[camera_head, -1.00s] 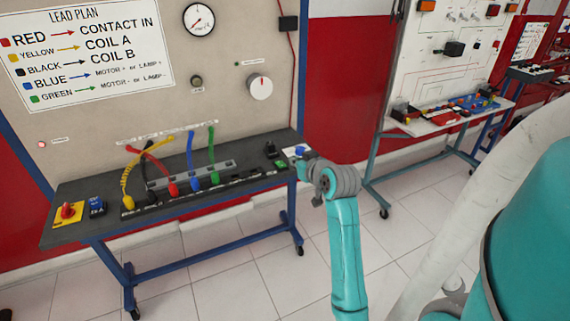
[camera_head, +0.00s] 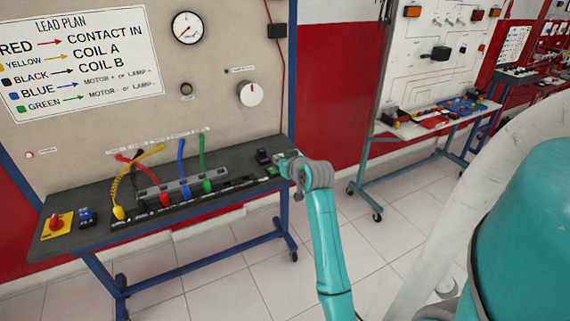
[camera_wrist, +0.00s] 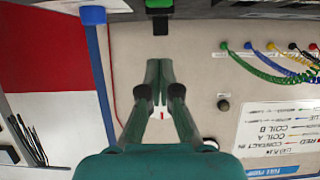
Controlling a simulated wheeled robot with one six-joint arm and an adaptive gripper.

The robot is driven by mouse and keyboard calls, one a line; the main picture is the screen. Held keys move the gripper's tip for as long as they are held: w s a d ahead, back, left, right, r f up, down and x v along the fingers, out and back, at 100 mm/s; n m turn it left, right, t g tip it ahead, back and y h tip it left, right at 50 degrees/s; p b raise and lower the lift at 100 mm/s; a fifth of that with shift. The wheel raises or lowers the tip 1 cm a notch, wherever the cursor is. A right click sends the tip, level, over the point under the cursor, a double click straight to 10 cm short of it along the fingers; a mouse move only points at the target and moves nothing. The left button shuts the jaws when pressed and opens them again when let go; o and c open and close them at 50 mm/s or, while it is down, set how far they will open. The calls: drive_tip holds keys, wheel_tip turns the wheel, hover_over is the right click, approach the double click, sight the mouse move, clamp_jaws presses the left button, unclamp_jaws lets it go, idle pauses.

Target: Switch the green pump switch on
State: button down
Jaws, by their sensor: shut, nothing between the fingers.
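The green switch (camera_head: 272,170) sits at the right end of the grey bench, just in front of a black switch block (camera_head: 262,157). The switch's on or off position is too small to tell.
Colored leads (camera_head: 182,165) plug into a strip left of the switches. A red knob on a yellow plate (camera_head: 57,223) and a blue block (camera_head: 87,216) stand at the bench's left end. The upright panel (camera_head: 215,60) rises behind. A second bench (camera_head: 420,128) stands to the right.

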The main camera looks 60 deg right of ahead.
sight(277, 178)
drive_tip(key=x, duration=0.3)
drive_tip(key=shift+w, duration=0.15)
drive_tip(key=f, duration=0.2)
drive_tip(key=shift+s+a+f, duration=0.15)
drive_tip(key=shift+s+f, duration=0.25)
drive_tip(key=shift+f, duration=0.55)
drive_tip(key=shift+s+a+f, duration=0.1)
drive_tip(key=shift+f, duration=0.35)
drive_tip(key=shift+r, duration=0.2)
drive_tip(key=shift+r, duration=0.65)
